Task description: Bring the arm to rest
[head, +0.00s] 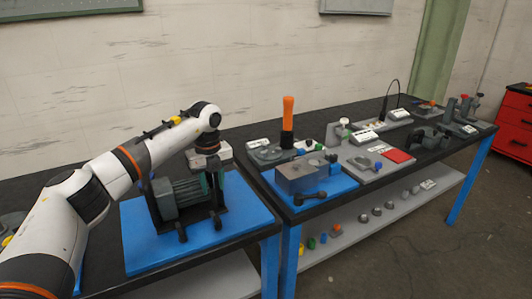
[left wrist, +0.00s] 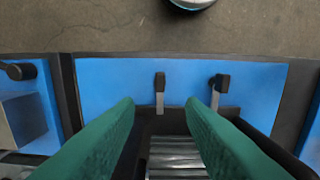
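My left arm reaches in from the left in the head view. Its gripper (head: 211,183) points down at a dark green finned motor unit (head: 178,196), at the unit's right side. In the left wrist view my left gripper (left wrist: 160,102) has two green fingers standing well apart, with nothing held between them. The finned motor unit (left wrist: 176,158) shows at the bottom, below the fingers. Whether a finger touches it cannot be told. Two black-knobbed levers (left wrist: 160,82) (left wrist: 220,84) stand in front of it. My right gripper is in neither view.
A blue mat (head: 140,250) lies under the motor unit. On the second bench to the right stand a grey block (head: 297,178), an orange-handled tool (head: 288,112) and a red pad (head: 397,156). Small parts lie on a lower shelf (head: 385,222). A red cabinet (head: 517,130) stands far right.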

